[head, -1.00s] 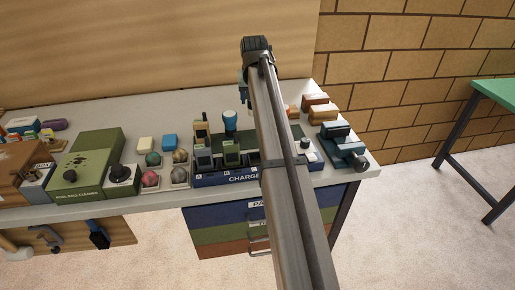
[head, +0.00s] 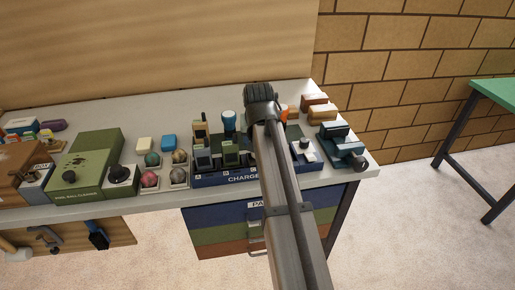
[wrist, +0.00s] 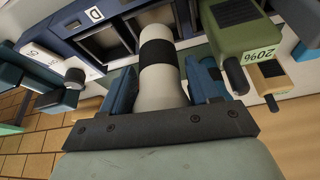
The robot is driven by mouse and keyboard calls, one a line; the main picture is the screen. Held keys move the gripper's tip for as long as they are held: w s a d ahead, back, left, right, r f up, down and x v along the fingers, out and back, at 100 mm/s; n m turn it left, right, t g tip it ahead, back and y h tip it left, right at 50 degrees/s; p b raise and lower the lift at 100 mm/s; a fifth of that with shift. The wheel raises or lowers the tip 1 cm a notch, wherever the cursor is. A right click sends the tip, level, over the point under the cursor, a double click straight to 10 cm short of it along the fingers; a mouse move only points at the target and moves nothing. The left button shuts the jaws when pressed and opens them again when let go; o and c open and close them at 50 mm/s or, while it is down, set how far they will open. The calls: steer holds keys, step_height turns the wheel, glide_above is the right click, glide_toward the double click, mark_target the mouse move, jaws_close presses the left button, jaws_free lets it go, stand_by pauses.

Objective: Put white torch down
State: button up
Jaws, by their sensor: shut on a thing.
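The white torch (wrist: 160,88) has a black band round its middle and shows in the wrist view. My gripper (wrist: 163,94) is shut on it, with a blue finger on each side. The torch's far end points at the bays of the blue charger (wrist: 64,20), beside a bay near the D label; I cannot tell whether it is inside one. In the head view the charger (head: 215,181) stands at the bench's front edge.
A green handset marked 20% (wrist: 235,30) and a tan one (wrist: 268,76) are close to my gripper's right in the wrist view. A blue-topped item (head: 228,118) stands behind the charger.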

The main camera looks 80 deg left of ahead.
steer(key=shift+f, duration=1.85)
steer(key=shift+f, duration=0.15)
steer(key=o, duration=0.9)
steer(key=v, duration=1.2)
